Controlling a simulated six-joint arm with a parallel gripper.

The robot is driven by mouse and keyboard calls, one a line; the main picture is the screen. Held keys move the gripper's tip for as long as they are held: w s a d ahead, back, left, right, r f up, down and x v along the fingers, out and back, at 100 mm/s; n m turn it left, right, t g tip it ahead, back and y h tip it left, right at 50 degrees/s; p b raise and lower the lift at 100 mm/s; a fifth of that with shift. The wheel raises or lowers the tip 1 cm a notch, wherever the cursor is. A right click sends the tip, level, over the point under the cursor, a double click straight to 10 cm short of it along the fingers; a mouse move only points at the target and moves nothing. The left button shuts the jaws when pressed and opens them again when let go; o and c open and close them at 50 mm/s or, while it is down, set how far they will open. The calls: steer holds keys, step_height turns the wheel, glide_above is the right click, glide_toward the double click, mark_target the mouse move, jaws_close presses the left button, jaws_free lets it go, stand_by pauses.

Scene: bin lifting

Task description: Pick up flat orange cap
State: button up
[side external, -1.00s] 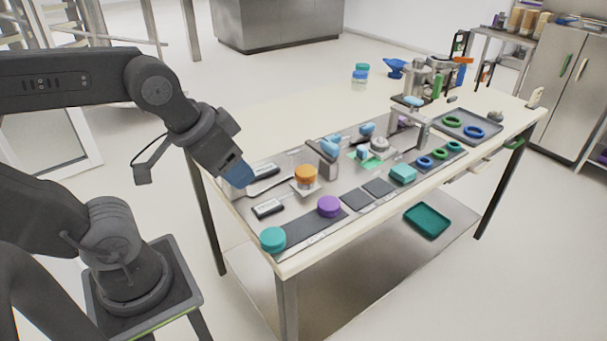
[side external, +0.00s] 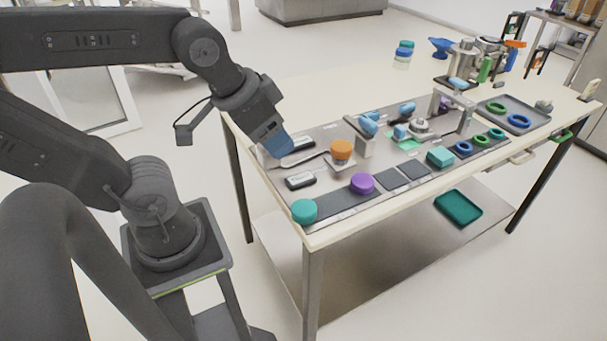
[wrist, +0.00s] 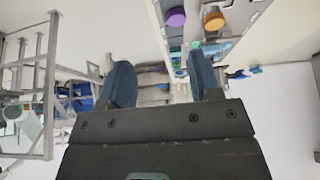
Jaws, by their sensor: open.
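The orange cap (side external: 341,149) is a flat round disc on a small pale stand on the grey work mat (side external: 322,206), in the side view. It also shows in the wrist view (wrist: 214,20), at the upper right, beyond my right finger. My gripper (side external: 281,148) has blue fingers and hangs to the left of the cap in the side view, apart from it. In the wrist view the two blue fingers of my gripper (wrist: 160,85) are spread wide with nothing between them.
A purple cap (side external: 362,183) and a teal cap (side external: 304,210) sit along the table's front edge. A metal bracket (side external: 358,136) stands just right of the orange cap. A grey tray (side external: 530,108) with rings lies at the far right. The table's back left is clear.

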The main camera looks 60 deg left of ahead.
steer(key=o, duration=0.6)
steer(key=shift+c, duration=0.2)
steer(key=n+g+y, duration=0.3)
steer(key=n+y, duration=0.1)
steer(key=n, duration=0.7)
glide_above(342, 145)
steer(key=s+d, duration=0.2)
step_height(342, 145, down, 14)
steer(key=shift+f, duration=0.1)
steer(key=shift+w+x, duration=0.15)
steer(key=shift+x, duration=1.25)
steer(key=shift+w+x, duration=0.15)
steer(key=shift+x, duration=1.25)
